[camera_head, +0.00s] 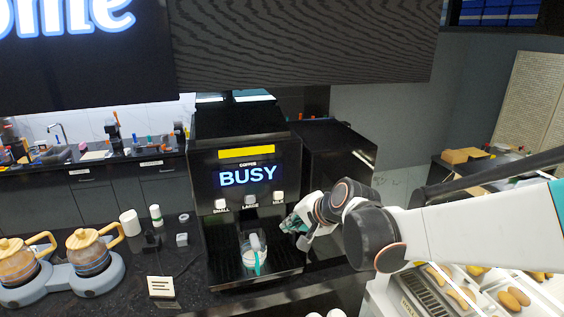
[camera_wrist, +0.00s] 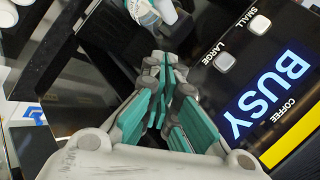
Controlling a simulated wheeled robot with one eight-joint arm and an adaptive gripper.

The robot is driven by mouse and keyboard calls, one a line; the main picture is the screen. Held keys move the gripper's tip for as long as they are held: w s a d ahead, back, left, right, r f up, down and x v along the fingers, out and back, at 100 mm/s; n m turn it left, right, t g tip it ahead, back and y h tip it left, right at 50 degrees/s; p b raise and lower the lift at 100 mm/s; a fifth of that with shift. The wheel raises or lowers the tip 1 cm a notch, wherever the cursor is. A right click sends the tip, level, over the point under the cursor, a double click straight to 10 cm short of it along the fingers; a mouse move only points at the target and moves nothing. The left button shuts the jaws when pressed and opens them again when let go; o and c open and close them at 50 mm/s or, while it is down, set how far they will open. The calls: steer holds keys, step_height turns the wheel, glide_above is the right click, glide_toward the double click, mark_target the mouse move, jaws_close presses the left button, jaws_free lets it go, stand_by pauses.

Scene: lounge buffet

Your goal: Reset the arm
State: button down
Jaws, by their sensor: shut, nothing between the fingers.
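My arm reaches in from the right in the head view, and my gripper (camera_head: 293,226) is at the right front of a black coffee machine (camera_head: 205,165). Its screen reads BUSY under a yellow bar. In the wrist view the teal-padded fingers of my gripper (camera_wrist: 160,68) are together with nothing between them, and the sideways BUSY screen (camera_wrist: 268,92) is on the right. A pale cup with a teal mark (camera_head: 254,257) stands in the machine's bay, left of my gripper and apart from it. Part of it shows at the top of the wrist view (camera_wrist: 146,12).
Two glass pots with wooden lids (camera_head: 88,250) stand on grey bases at the left. A small sign (camera_head: 161,287) and a white canister (camera_head: 130,222) are on the dark counter. Food trays (camera_head: 520,296) lie below my arm at the right. A dark panel (camera_head: 310,45) hangs above.

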steer(key=s+d+f+n+h+b, duration=0.2)
steer(key=s+d+f+b, duration=0.4)
steer(key=s+f+b, duration=0.2)
steer(key=s+d+f+n+h+b, duration=0.2)
steer(key=s+d+f+b, duration=0.4)
steer(key=s+f+b, duration=0.3)
steer(key=s+d+f+n+h+b, duration=0.1)
steer(key=s+d+f+n+b, duration=0.2)
steer(key=s+f+b, duration=0.6)
step_height(320, 180, down, 3)
steer(key=d+b, duration=0.2)
steer(key=b, duration=0.1)
steer(key=shift+s+d+h, duration=0.15)
steer(key=shift+d+h, duration=0.25)
steer(key=shift+f, duration=0.1)
stand_by(0.3)
